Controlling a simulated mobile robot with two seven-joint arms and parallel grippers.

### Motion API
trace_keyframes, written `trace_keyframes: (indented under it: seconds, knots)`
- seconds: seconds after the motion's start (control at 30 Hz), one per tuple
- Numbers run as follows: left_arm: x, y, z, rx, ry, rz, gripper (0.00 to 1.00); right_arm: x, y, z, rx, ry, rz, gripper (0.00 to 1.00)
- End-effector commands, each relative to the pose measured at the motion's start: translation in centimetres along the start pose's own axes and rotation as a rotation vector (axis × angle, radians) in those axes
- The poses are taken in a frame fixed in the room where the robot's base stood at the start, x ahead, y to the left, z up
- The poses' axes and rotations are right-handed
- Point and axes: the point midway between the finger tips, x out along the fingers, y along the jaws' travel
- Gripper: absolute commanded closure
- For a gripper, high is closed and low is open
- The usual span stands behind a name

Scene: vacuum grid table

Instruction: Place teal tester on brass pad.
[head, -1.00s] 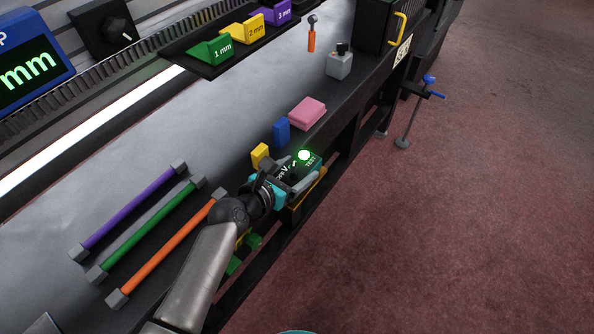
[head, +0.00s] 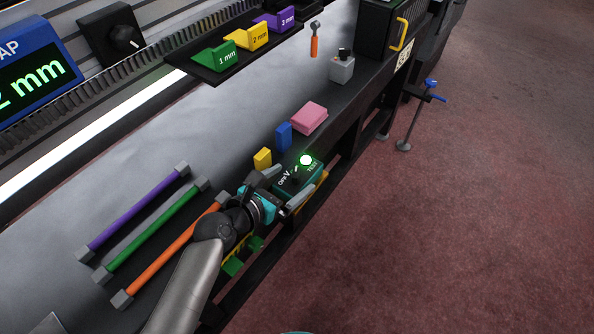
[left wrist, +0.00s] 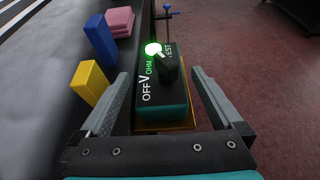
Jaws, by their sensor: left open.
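The teal tester (head: 302,174) is a small box with a dark top marked OFF, V, OHM and TEST, a black knob and a lit green light. It also shows in the left wrist view (left wrist: 174,119). It sits on the brass pad (head: 321,183), whose orange-yellow edge shows around its base in the left wrist view (left wrist: 192,112). My left gripper (head: 296,183) is open, with its fingers on either side of the tester's near end. In the left wrist view, gaps show between both fingers and the tester. My right gripper is not in view.
Purple (head: 135,211), green (head: 155,228) and orange (head: 170,252) bars lie at left. Open floor is at right.

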Motion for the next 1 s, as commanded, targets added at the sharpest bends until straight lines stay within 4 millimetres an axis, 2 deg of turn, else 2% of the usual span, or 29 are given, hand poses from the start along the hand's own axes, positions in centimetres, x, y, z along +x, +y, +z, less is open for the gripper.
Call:
trace_keyframes:
  seconds: [0.03,0.2,0.4,0.6,1.0]
  knots:
    - [-1.3,0.0,0.1,-0.001,0.003,0.001,0.0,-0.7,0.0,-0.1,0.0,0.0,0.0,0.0]
    - [-4.7,0.0,0.1,0.0,0.002,0.0,0.0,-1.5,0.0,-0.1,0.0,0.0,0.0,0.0]
    - [-7.2,0.0,0.0,0.001,0.001,0.0,0.0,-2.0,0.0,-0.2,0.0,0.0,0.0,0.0]
    - [-8.1,0.0,0.1,0.0,-0.001,0.0,0.0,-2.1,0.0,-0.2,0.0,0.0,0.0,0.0]
    - [-8.1,0.0,0.0,0.0,-0.001,0.0,0.0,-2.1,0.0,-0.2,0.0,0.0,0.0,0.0]
